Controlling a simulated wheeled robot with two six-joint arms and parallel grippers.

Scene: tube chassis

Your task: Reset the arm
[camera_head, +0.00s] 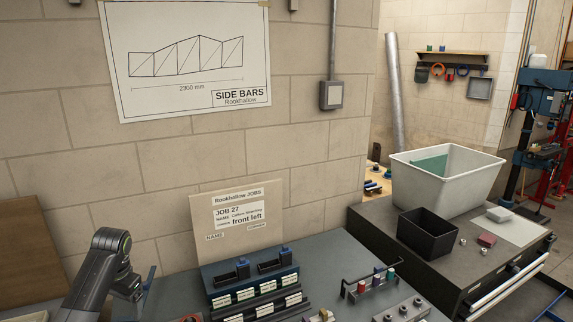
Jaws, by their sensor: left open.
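My left arm comes in from the lower left, a dark grey arm with a green ring at its joint. My left gripper (142,287) is at its end, low over the left part of the grey bench (335,258). It is open, seen small and partly from behind, and I see nothing held in it. It is left of the dark blue labelled rack (248,268) and apart from it. My right arm and right gripper do not show.
A job board (237,243) stands against the block wall behind the rack. A small stand with coloured pieces (376,280) is to the right. A black bin (428,232) and white crate (448,180) sit on the dark cabinet. A brown board (30,250) is at far left.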

